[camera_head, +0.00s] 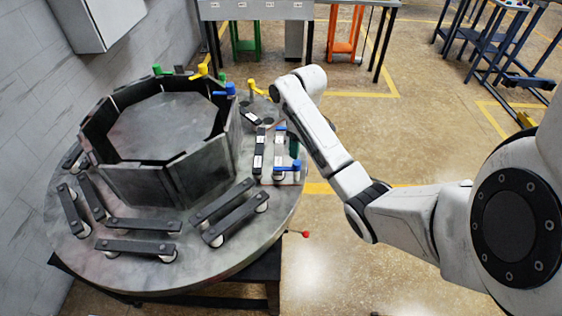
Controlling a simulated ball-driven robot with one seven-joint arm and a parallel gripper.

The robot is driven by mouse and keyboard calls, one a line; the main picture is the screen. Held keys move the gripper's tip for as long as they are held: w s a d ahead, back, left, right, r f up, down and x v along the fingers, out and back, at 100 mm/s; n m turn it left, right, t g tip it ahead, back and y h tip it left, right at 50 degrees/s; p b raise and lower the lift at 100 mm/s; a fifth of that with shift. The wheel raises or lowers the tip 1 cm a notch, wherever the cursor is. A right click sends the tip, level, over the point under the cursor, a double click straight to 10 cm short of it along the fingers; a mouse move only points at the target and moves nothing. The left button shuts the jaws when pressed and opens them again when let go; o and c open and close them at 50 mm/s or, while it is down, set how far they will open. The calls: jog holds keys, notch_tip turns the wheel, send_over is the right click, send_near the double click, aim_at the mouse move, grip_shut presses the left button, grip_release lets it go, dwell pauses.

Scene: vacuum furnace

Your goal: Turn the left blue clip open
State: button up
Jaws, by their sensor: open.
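A blue clip (227,89) stands at the right rim of the grey eight-sided ring; it is the leftmost blue one. A second blue clip (291,167) sits lower right on the round grey base, by a pale bar. A small blue part (280,128) shows beside my arm, partly covered by it. Whether each clip is open or shut cannot be told. My arm reaches in from the right and bends down over the base's right edge. My gripper is hidden behind the arm's end links, so its fingers and their distance from the clips cannot be seen.
The round base (190,262) carries several dark bars around the ring (140,185). Green (157,69) and yellow (200,71) clips stand at the back, with another yellow clip (254,88) at right. A wall is at left. Open floor (400,130) lies right of the base.

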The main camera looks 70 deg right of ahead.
aim_at(296, 162)
jog(key=shift+w+d, duration=0.1)
jog(key=shift+w, duration=0.15)
jog(key=shift+f, duration=0.15)
jog(key=f+b, duration=0.1)
jog(key=f, duration=0.2)
jog(key=f+b, duration=0.1)
jog(key=f, duration=0.3)
jog(key=f+b, duration=0.1)
jog(key=f, duration=0.2)
jog(key=shift+w+a+f, duration=0.15)
jog(key=shift+a, duration=0.15)
jog(key=shift+c, duration=0.3)
grip_shut()
